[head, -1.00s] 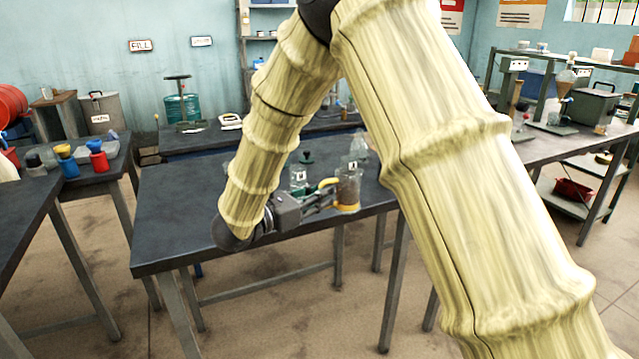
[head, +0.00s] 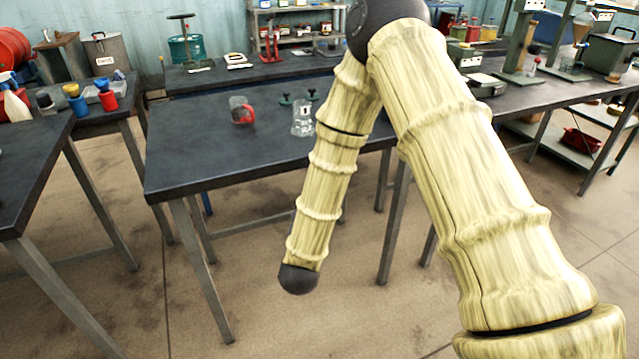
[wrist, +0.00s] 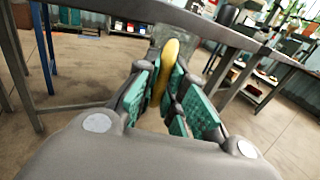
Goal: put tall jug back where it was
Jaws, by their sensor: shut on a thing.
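My gripper (wrist: 168,84) shows in the wrist view, its green-padded fingers shut on the yellow handle (wrist: 169,62) of a clear jug, which I take for the tall jug. Only part of the jug's clear body (wrist: 162,36) shows beyond the handle, in front of a table edge. How full it is and its tilt cannot be told. In the head view the gripper and this jug are hidden behind or below my arm.
The table's left and front parts are clear. A side table (head: 85,125) with small coloured containers stands at the left.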

